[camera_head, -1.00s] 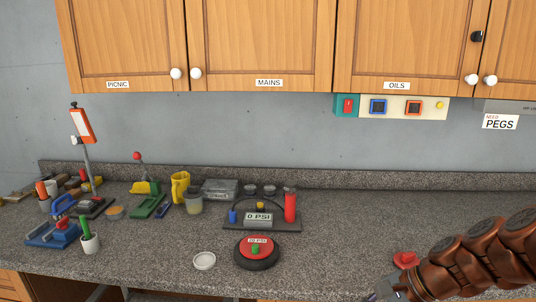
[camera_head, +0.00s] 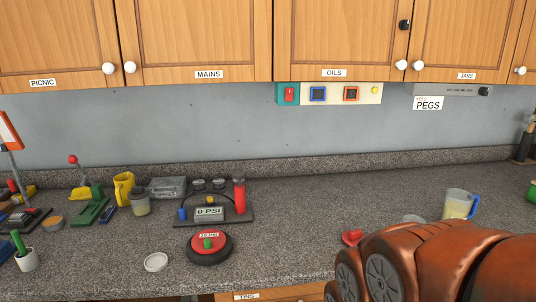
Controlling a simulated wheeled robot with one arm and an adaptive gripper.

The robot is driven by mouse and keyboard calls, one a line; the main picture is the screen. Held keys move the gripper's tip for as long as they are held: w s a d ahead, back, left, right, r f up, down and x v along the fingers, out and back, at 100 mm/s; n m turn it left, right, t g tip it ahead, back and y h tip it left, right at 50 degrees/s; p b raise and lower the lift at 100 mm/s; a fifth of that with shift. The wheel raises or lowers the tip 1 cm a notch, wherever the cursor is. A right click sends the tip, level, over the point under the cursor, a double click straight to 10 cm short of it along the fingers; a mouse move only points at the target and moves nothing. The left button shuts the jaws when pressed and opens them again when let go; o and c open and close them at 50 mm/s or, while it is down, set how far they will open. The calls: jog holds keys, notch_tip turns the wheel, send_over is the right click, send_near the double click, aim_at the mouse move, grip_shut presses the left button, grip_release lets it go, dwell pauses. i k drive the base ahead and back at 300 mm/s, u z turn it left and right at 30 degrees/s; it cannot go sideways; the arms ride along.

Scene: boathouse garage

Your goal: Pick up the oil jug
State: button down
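A clear jug (camera_head: 457,205) with yellowish liquid and a blue handle stands on the right part of the counter, just behind my arm. A yellow jug-like container (camera_head: 123,188) stands at the left, among other items. No label shows which of them is the oil jug. My copper-coloured arm fills the bottom right corner, and my gripper is not in view. Neither container is held by anything I can see.
The grey speckled counter (camera_head: 310,200) is mostly clear in the middle. A pressure gauge stand (camera_head: 209,213), a red-topped round device (camera_head: 209,247) and a white lid (camera_head: 156,262) stand left of centre. A red object (camera_head: 352,237) lies beside my arm. Wooden cabinets (camera_head: 340,35) hang above.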

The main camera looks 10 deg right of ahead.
aim_at(458, 203)
jog(key=z, duration=3.25)
jog(key=i, duration=0.9)
jog(key=u, duration=2.65)
